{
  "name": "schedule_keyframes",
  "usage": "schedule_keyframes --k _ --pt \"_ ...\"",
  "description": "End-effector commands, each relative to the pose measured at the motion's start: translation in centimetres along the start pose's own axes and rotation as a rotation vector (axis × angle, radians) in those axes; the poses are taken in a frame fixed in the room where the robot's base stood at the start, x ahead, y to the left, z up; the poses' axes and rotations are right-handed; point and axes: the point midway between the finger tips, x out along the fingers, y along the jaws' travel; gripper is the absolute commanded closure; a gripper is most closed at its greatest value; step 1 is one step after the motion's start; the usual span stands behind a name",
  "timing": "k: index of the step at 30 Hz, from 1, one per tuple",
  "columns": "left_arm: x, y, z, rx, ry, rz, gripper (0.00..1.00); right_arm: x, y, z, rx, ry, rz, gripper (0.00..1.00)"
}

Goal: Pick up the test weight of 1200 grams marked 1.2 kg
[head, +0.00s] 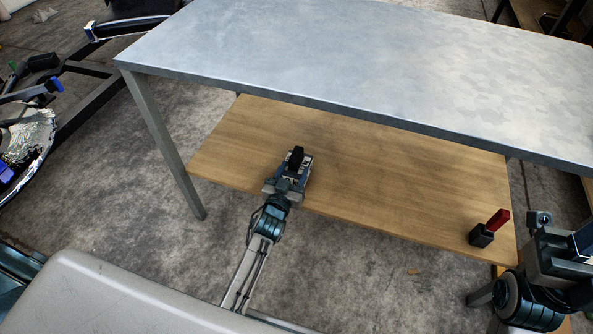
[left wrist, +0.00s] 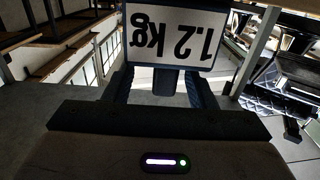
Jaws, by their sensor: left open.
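The test weight (head: 296,156) is small and dark and stands on the wooden lower shelf, near its front edge, in the head view. In the left wrist view its white label (left wrist: 175,40) reads 1.2 kg, upside down. A dark stem or grip shows below the label. My left gripper (head: 293,174) reaches in over the shelf's front edge and is open at the weight. In the left wrist view the stem lies between its two dark fingers (left wrist: 163,88); contact cannot be told. My right arm shows at the lower right, and its jaws are not clear.
The wooden shelf (head: 400,185) lies under a grey metal tabletop (head: 350,50), which overhangs its back. A black block (head: 481,236) with a red piece (head: 498,219) stands at the shelf's right end. A metal table leg (head: 165,145) stands at the left.

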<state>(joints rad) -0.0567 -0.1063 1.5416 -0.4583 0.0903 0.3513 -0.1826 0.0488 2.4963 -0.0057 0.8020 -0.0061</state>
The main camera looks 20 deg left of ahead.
Motion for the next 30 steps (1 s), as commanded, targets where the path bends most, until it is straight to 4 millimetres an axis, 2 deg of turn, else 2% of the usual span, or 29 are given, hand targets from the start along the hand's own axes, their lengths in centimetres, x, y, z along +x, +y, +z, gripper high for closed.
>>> schedule_keyframes --k 6,9,17,18,25,26,30 --pt "3.4 -0.7 -0.2 0.002 0.003 0.0 0.49 -0.7 0.0 0.1 -0.004 0.003 0.005 0.64" --pt "4.4 -0.7 -0.2 0.001 0.002 0.0 0.49 -0.8 -0.1 0.1 -0.006 0.003 0.008 0.64" --pt "4.7 -0.7 -0.3 0.001 0.0 0.0 0.49 -0.7 -0.1 0.1 -0.008 0.001 0.008 0.64" --pt "4.7 -0.7 -0.3 0.001 0.0 0.0 0.51 -0.7 -0.1 0.1 -0.008 0.002 0.008 0.64" --pt "4.7 -0.7 -0.3 0.001 0.001 0.0 0.96 -0.7 -0.1 0.1 -0.008 0.004 0.009 0.64" --pt "4.7 -0.7 -0.3 0.001 0.001 0.0 1.0 -0.7 -0.1 0.1 -0.008 0.004 0.009 0.64" --pt "4.7 -0.7 -0.3 0.001 0.001 0.0 1.0 -0.7 -0.1 0.1 -0.008 0.004 0.009 0.64"
